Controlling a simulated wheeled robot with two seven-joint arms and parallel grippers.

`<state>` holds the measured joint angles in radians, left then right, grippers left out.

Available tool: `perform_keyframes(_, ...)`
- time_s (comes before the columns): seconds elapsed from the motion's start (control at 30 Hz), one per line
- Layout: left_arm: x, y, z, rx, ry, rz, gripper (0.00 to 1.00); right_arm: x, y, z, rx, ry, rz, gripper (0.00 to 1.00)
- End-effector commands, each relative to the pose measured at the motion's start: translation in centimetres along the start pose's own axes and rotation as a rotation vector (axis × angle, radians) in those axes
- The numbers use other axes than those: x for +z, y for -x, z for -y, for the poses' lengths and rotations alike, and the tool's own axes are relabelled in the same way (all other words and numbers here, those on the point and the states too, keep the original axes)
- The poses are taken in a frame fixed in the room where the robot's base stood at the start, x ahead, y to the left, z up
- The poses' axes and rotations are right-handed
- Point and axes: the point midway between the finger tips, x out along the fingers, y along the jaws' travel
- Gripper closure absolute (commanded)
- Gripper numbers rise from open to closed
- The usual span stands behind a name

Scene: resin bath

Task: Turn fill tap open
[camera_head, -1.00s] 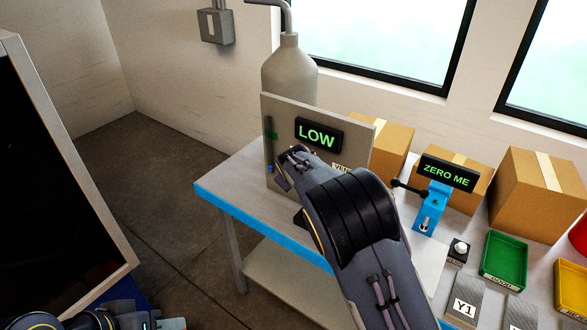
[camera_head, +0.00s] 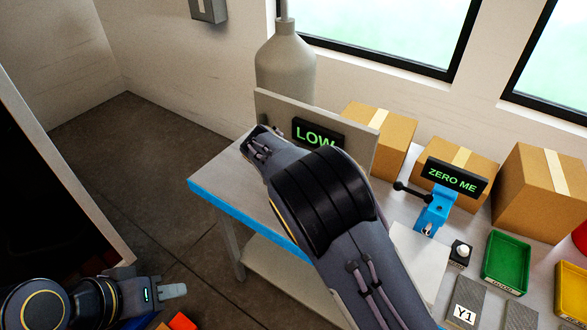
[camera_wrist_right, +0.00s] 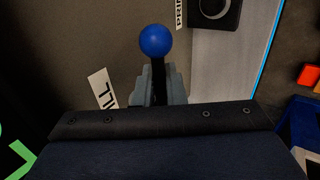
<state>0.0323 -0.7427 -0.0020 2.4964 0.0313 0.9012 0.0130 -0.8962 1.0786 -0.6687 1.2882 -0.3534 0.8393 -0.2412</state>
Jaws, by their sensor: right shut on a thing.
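The fill tap shows in the right wrist view as a dark lever (camera_wrist_right: 158,76) with a blue ball knob (camera_wrist_right: 155,40). A white label (camera_wrist_right: 102,88), partly covered and ending in "LL", is beside it. My right gripper (camera_wrist_right: 159,86) is shut around the lever below the ball. In the head view my right arm hides the tap and most of that gripper. The upright grey panel (camera_head: 275,108) carries a display (camera_head: 316,137) reading "LOW" in green, partly covered by my arm. My left gripper (camera_head: 172,290) is low at left, away from the panel; its finger gap is not visible.
A grey tank (camera_head: 285,70) stands behind the panel. The table (camera_head: 215,172) has a blue front edge. Right of my arm are a "ZERO ME" display (camera_head: 457,178), cardboard boxes (camera_head: 540,190) and a green tray (camera_head: 506,262). A dark-faced frame (camera_head: 60,160) is at left.

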Motion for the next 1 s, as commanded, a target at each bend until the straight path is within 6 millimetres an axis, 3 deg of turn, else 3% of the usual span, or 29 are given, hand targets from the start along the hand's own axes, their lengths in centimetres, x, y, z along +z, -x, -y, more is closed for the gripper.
perform_keyframes(0.3, 0.0, 0.0, 0.0, 0.000, 0.000, 0.000, 0.64, 0.0, 0.1, -0.1, 0.003, 0.002, 0.000, 1.00)
perform_keyframes(0.33, 0.0, 0.0, 0.0, 0.000, 0.000, 0.000, 0.64, 0.0, 0.1, -0.1, 0.003, 0.002, 0.000, 0.87)
perform_keyframes(0.43, 0.0, 0.0, 0.0, 0.000, 0.000, 0.000, 0.64, 0.0, 0.1, -0.1, 0.002, 0.002, 0.000, 0.74)
perform_keyframes(0.77, 0.1, -0.1, 0.0, 0.000, 0.000, 0.000, 0.64, 0.0, 0.3, 0.0, 0.001, 0.001, 0.000, 0.73)
perform_keyframes(1.0, 0.5, -0.9, 0.4, 0.000, 0.000, 0.000, 0.64, -0.1, 3.7, 0.0, 0.002, 0.001, -0.004, 0.73)
